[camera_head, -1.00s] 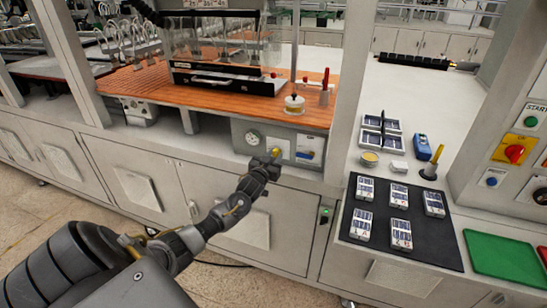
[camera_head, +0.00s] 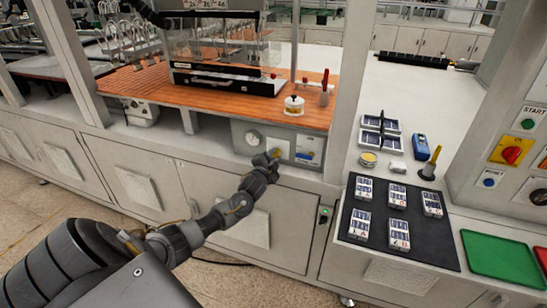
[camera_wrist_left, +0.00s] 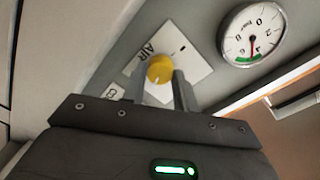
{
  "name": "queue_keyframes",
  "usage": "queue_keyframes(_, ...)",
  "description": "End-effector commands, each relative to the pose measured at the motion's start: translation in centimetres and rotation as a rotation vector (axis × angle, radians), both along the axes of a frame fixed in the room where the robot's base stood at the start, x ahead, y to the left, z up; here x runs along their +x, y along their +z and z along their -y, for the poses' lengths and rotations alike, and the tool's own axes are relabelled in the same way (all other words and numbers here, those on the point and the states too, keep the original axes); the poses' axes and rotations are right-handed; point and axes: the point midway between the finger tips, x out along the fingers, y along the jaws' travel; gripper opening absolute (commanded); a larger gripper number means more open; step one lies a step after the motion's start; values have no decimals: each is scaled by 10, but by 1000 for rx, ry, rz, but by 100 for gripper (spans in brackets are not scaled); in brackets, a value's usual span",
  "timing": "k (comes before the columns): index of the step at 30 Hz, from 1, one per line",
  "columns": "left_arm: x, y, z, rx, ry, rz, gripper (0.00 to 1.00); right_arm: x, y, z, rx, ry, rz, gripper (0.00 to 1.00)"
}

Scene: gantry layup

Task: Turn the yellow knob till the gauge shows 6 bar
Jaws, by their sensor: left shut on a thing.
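The yellow knob (camera_wrist_left: 160,69) sits on a white plate marked AIR (camera_wrist_left: 185,48) on a grey panel. My left gripper (camera_wrist_left: 160,88) has one finger on each side of the knob and is shut on it. In the head view the left gripper (camera_head: 268,160) reaches the panel, and only a little of the knob (camera_head: 276,152) shows. The round white gauge (camera_wrist_left: 252,36) is beside the knob, with its red needle in the green band at the dial's lower edge in the picture. My right gripper is out of view.
Above the panel is an orange-brown bench top (camera_head: 140,84) with a clear-covered machine (camera_head: 222,60) and a small round pot (camera_head: 294,105). To the right, a dark mat (camera_head: 376,242) holds several white modules. The floor at left is clear.

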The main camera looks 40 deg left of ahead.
Motion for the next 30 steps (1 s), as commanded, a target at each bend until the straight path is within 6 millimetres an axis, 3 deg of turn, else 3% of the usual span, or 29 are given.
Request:
queue_keyframes(18, 1, 1, 1, 519, 1, -180, 6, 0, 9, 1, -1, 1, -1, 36)
queue_keyframes(30, 1, 0, 1, 698, 0, -243, 6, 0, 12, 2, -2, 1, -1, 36)
